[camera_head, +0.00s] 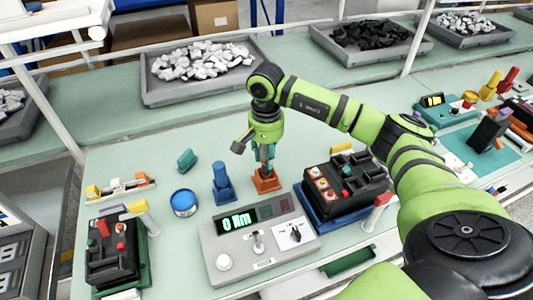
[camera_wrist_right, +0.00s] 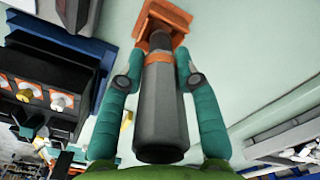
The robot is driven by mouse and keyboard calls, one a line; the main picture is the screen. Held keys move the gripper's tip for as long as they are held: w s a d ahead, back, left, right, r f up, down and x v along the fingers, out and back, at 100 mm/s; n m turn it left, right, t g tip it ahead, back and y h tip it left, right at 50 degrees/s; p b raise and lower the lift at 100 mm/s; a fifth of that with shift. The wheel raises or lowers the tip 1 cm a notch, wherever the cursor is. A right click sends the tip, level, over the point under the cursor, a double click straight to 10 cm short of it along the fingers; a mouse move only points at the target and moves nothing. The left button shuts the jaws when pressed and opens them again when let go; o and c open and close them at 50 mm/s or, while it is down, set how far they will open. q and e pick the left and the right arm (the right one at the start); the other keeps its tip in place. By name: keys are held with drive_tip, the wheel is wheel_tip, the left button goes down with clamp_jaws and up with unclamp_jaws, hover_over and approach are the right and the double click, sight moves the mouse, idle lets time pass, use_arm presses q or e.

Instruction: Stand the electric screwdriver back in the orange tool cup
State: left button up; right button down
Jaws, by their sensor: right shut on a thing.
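The orange tool cup (camera_head: 266,181) stands on the bench behind the grey torque tester. My right gripper (camera_head: 265,160) points down directly above the cup. In the right wrist view, its two teal fingers (camera_wrist_right: 157,65) are shut on the electric screwdriver (camera_wrist_right: 163,110), which has a grey body and an orange band. The screwdriver's dark nose points at the orange cup (camera_wrist_right: 152,14) and overlaps it in the picture. I cannot tell how far the nose is inside the cup. In the head view the fingers mostly hide the screwdriver. My left gripper is not in view.
The grey tester (camera_head: 240,262) with a green "0 Nm" display stands in front of the cup. A blue holder (camera_head: 222,188) and a blue tin (camera_head: 184,203) are to the left. A black breaker block (camera_head: 345,185) on a blue base is to the right. Bench behind is mostly clear.

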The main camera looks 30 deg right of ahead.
sight(266, 165)
drive_tip(key=shift+f+b, duration=1.7)
drive_tip(key=shift+f, duration=0.25)
drive_tip(key=c, duration=0.8)
unclamp_jaws()
drive_tip(key=shift+r, duration=0.1)
wheel_tip(266, 165, up, 12)
drive_tip(key=shift+o, duration=0.3)
drive_tip(key=o, duration=0.7)
drive_tip(key=shift+o, duration=0.2)
